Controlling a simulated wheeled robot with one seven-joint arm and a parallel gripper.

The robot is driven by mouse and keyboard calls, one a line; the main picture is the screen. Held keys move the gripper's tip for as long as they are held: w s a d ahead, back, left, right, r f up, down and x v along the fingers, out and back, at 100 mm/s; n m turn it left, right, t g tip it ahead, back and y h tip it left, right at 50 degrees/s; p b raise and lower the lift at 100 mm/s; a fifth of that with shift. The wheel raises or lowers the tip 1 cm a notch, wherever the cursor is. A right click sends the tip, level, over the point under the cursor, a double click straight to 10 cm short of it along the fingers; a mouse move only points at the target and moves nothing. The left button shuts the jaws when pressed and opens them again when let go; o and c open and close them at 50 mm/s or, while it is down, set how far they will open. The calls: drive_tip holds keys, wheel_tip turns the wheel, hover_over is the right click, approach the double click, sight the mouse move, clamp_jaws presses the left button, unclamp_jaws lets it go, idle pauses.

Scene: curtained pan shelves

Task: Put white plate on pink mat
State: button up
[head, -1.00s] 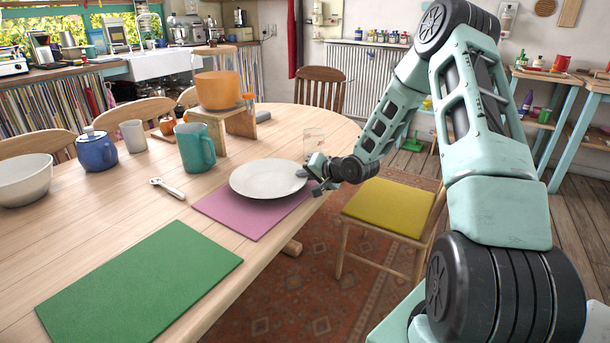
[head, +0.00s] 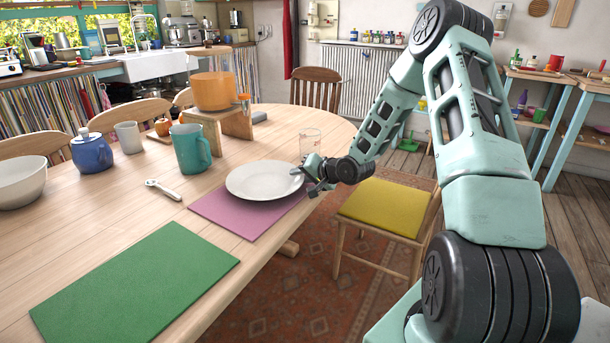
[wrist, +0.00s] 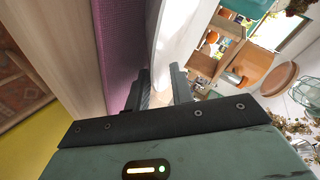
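The white plate (head: 262,180) is level, over the rear part of the pink mat (head: 232,218), with its far side reaching past the mat. I cannot tell whether it touches the mat or hangs just above it. My gripper (head: 309,178) is at the plate's right edge, near the table's edge. In the wrist view, my fingers (wrist: 160,92) are on either side of the rim of the plate (wrist: 178,35), closed on it. The pink mat (wrist: 121,45) lies close beside the plate's underside there.
A clear glass (head: 311,142) stands just behind my gripper. A teal mug (head: 190,148), a white utensil (head: 163,189) and a wooden stand (head: 222,122) with an orange pot (head: 214,91) are further left and back. A green mat (head: 135,285) lies in front. A yellow-seated chair (head: 385,207) stands right.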

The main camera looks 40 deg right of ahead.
drive_tip(key=p+v, duration=0.2)
drive_tip(key=v, duration=1.5)
drive_tip(key=shift+s, duration=0.15)
drive_tip(key=shift+r, duration=0.1)
clamp_jaws()
idle(0.9)
drive_tip(key=shift+a, duration=0.15)
